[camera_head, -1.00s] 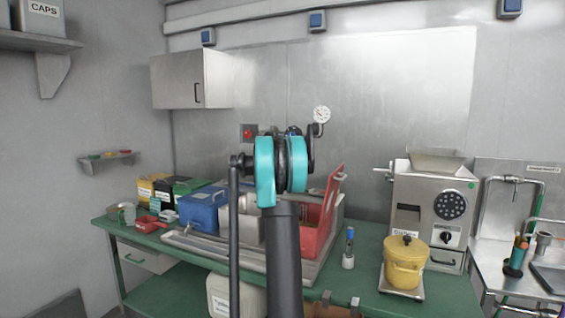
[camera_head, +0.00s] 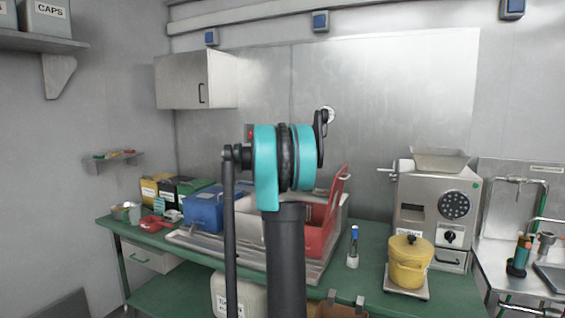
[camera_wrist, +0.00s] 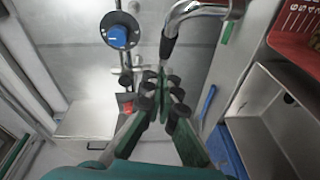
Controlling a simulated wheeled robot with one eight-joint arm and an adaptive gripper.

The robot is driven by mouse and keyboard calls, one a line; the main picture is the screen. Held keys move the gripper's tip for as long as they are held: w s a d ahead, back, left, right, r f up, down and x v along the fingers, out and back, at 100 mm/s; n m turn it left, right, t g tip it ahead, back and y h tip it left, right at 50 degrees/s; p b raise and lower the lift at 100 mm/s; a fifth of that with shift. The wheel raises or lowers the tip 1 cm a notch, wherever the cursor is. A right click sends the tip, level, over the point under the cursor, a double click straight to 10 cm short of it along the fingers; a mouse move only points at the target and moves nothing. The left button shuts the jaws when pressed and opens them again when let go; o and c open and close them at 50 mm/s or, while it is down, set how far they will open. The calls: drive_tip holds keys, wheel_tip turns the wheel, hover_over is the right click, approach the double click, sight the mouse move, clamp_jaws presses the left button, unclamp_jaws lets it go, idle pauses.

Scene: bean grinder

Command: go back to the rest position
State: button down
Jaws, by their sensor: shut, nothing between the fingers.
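My gripper (camera_wrist: 161,97) shows in the wrist view with its dark fingertips together and nothing between them. It is in the air in front of the metal wall. In the head view my arm stands upright in the middle, and the gripper itself is hidden behind the arm's joint. The metal grinder (camera_head: 438,210) stands on the green bench, right of my arm. A yellow lidded pot (camera_head: 409,262) stands on a small scale (camera_head: 408,289) in front of it.
A small bottle (camera_head: 353,250) stands on the bench (camera_head: 455,298). A wall cabinet (camera_head: 182,82) hangs at left, and a sink (camera_head: 550,275) is at right.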

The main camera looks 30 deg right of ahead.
drive_tip(key=s+a+f+m+g+y, duration=0.2)
drive_tip(key=s+a+f+g+y, duration=0.1)
drive_tip(key=s+a+f, duration=0.9)
drive_tip(key=s+a+f+m+g+y, duration=0.3)
drive_tip(key=s+a+f, duration=1)
drive_tip(key=s, duration=0.5)
drive_tip(key=s+a+f+m+g+y, duration=0.2)
drive_tip(key=s+a+f+y, duration=0.3)
drive_tip(key=s+a+f, duration=0.8)
drive_tip(key=s, duration=0.3)
drive_tip(key=shift+f+g+y, duration=0.15)
drive_tip(key=shift+g+y, duration=0.15)
drive_tip(key=shift+g, duration=0.1)
